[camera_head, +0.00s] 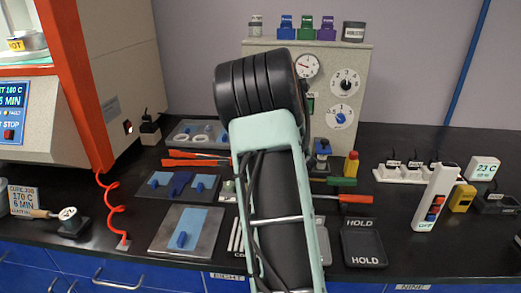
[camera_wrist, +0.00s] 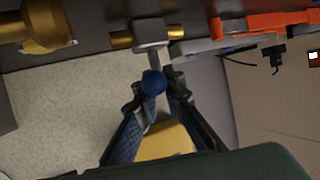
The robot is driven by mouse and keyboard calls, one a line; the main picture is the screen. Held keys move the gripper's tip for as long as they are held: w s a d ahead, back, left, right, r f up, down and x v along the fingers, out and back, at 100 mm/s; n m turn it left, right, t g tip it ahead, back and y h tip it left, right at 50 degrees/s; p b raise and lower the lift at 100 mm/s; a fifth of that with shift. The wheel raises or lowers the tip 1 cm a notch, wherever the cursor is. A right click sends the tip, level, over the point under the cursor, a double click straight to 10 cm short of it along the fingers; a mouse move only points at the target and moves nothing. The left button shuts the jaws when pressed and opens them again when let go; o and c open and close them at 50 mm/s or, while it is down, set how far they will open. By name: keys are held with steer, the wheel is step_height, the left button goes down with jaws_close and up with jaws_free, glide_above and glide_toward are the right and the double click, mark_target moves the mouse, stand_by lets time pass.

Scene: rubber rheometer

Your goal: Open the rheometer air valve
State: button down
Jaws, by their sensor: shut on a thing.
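In the wrist view a grey metal lever (camera_wrist: 150,45) ends in a round blue knob (camera_wrist: 153,83). It stands by brass fittings (camera_wrist: 122,40) on a dark surface and looks like the air valve handle. My gripper (camera_wrist: 157,90) has its two dark fingers on either side of the knob, shut on it. The lever points down in the picture, toward my palm. A yellow patch (camera_wrist: 170,140) shows between the fingers; I cannot tell what it is. In the head view my own arm hides the gripper and the valve.
In the wrist view a larger brass part (camera_wrist: 38,27) lies left of the lever and an orange-red part (camera_wrist: 265,22) right. In the head view the rheometer (camera_head: 125,75) stands left, a gauge panel (camera_head: 345,125) behind my arm, and trays and tools crowd the black bench (camera_head: 415,255).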

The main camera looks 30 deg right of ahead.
steer(key=shift+n+y, duration=0.3)
steer(key=shift+y, duration=0.1)
steer(key=c, duration=2)
jaws_free()
steer(key=shift+c, duration=0.2)
steer(key=v, duration=1.2)
